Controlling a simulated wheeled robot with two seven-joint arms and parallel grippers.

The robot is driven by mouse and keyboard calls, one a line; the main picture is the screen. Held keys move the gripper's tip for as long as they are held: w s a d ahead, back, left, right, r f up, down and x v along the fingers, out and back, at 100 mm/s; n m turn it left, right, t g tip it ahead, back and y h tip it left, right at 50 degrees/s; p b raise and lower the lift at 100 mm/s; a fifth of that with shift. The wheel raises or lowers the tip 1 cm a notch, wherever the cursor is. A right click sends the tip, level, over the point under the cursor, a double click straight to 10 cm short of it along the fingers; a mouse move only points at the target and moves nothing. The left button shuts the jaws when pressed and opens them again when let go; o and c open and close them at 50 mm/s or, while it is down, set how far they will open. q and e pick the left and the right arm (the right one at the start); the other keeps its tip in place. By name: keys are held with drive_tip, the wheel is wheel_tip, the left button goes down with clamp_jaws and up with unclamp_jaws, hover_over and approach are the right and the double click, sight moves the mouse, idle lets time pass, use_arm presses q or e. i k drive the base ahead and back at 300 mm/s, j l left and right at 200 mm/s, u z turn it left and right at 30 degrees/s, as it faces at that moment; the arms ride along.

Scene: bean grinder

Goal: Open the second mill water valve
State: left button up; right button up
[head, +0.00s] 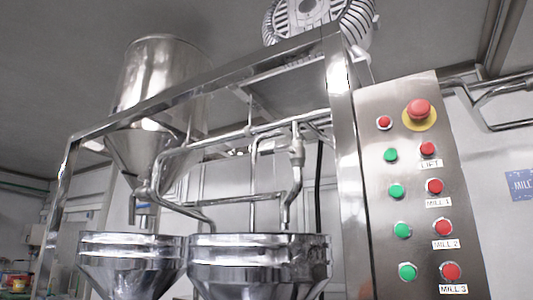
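Two steel mill funnels stand side by side at the bottom of the head view, the left one (130,265) and the right one (258,262). Steel water pipes (225,139) run above them. A valve-like fitting (297,152) sits on the pipe that drops to the right funnel. Neither of my grippers is in view.
A steel control panel (415,130) stands at the right with red and green buttons and a red emergency stop (419,109). A frame post (347,190) stands beside it. A large steel hopper (160,90) hangs at upper left, and a motor (308,18) sits on top.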

sight(268, 152)
drive_tip(key=j+z, duration=0.1)
drive_tip(key=z, duration=0.2)
drive_tip(key=i+j+z, duration=0.1)
drive_tip(key=z, duration=0.2)
drive_tip(key=i+j+z, duration=0.1)
drive_tip(key=j+z, duration=0.2)
drive_tip(key=j, duration=0.6)
drive_tip(key=j+z, duration=0.3)
drive_tip(key=j, duration=0.65)
